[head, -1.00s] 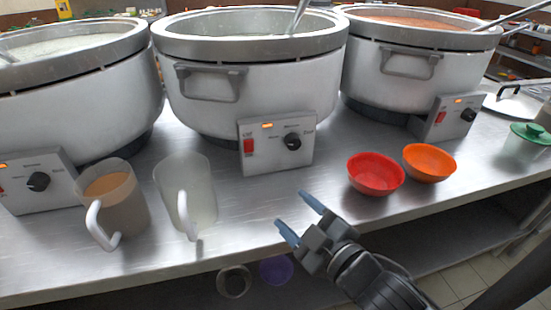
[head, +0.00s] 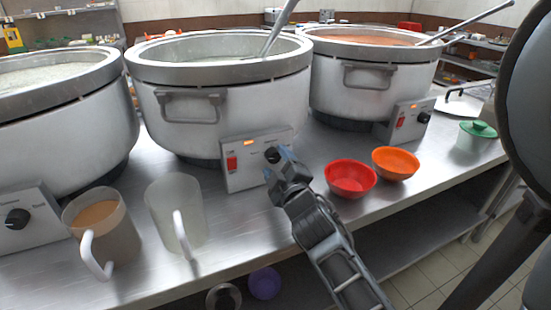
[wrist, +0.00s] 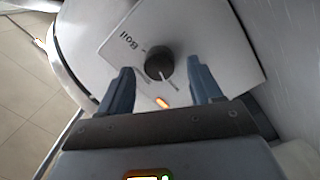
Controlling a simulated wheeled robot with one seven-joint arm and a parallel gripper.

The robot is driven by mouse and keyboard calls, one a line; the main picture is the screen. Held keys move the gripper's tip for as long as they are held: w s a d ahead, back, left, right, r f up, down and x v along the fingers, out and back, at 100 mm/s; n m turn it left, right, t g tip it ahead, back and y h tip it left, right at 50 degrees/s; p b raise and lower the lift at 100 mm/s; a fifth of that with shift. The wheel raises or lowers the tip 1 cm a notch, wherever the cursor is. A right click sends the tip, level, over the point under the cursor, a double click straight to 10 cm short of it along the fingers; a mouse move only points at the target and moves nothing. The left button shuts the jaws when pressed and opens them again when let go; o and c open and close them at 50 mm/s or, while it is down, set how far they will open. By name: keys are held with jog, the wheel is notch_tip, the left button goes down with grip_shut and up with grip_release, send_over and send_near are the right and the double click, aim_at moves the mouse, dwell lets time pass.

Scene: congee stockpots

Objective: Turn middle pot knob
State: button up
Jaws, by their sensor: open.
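The middle pot (head: 225,95) is a large white stockpot with a steel rim and a ladle (head: 278,30) in it. Its control panel (head: 240,178) has a red switch, a lit orange lamp and a black knob (head: 272,155). My gripper (head: 282,160) is in front of the panel's right end and partly hides the knob. In the wrist view the knob (wrist: 159,63) lies between and just beyond the two open blue fingertips (wrist: 160,75), with gaps on both sides. The word "Boil" shows on the panel there.
Two jugs, one with orange liquid (head: 100,225) and one empty-looking (head: 175,215), stand at the counter's front left. A red bowl (head: 350,178) and an orange bowl (head: 396,162) sit right of my gripper. Similar pots flank the middle one.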

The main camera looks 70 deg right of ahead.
jog(key=shift+w+d, duration=0.4)
jog(key=shift+d, duration=0.15)
jog(key=shift+c, duration=0.4)
jog(key=c, duration=1)
jog(key=shift+o, duration=0.2)
jog(key=shift+m, duration=0.4)
jog(key=m, duration=0.2)
jog(key=shift+m+y+b, duration=0.3)
jog(key=shift+m+b, duration=0.05)
jog(key=shift+m, duration=0.05)
jog(key=m, duration=0.3)
jog(key=shift+m, duration=0.3)
jog(key=m+y, duration=0.1)
jog(key=m, duration=0.4)
jog(key=shift+s+r+m, duration=0.1)
jog(key=shift+r+m, duration=0.05)
jog(key=shift+m, duration=0.25)
